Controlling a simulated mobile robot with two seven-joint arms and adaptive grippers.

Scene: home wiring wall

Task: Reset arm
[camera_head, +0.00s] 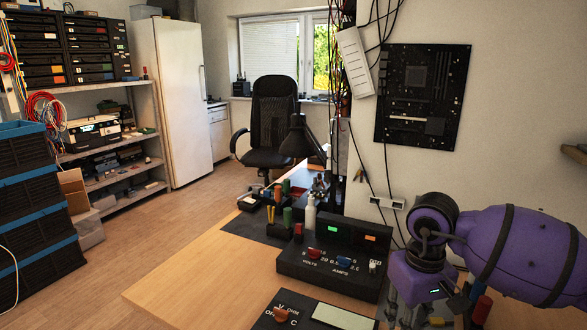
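My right arm, purple with black bands, comes in from the right edge. Its gripper (428,312) hangs down at the bottom right, over the right part of the workbench. The fingertips are cut off by the bottom edge and mixed with items behind them, so I cannot tell whether they are open or shut or hold anything. My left arm and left gripper are not in view.
The wooden workbench (180,284) bears a black power supply (334,262), a multimeter (310,312) and several small tools close to my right gripper. A circuit board (422,97) and hanging cables are on the wall.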

